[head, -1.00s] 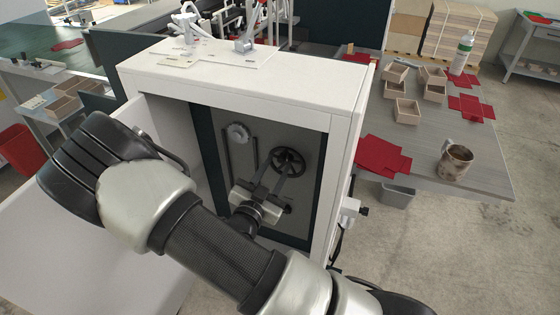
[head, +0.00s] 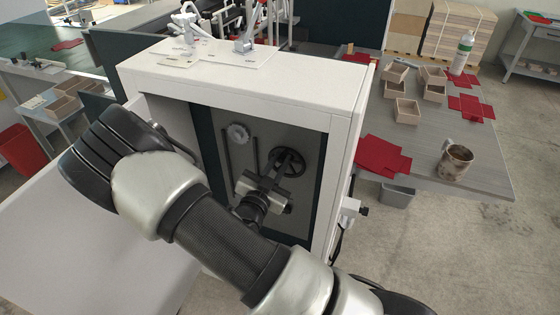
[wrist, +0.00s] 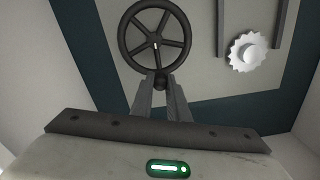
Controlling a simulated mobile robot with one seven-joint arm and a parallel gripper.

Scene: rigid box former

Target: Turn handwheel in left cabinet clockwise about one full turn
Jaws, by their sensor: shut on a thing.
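The black spoked handwheel (head: 290,154) is mounted on the grey back panel inside the open left cabinet (head: 250,82). In the wrist view the whole wheel (wrist: 183,40) shows at the top. A small dark round knob (wrist: 160,82) sits at the wheel's rim on the side nearest my gripper. My gripper (head: 274,166) reaches into the cabinet. In the wrist view its two fingers (wrist: 160,90) come together on the knob, one on each side. In the head view my gripper covers the lower left of the wheel, and the knob is hidden there.
A pale toothed disc (head: 238,133) and vertical slots are left of the wheel on the panel. The cabinet's side walls are close around my arm, and its white door (head: 90,245) stands open at left. A table (head: 480,180) with small boxes and a mug (head: 456,162) stands at right.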

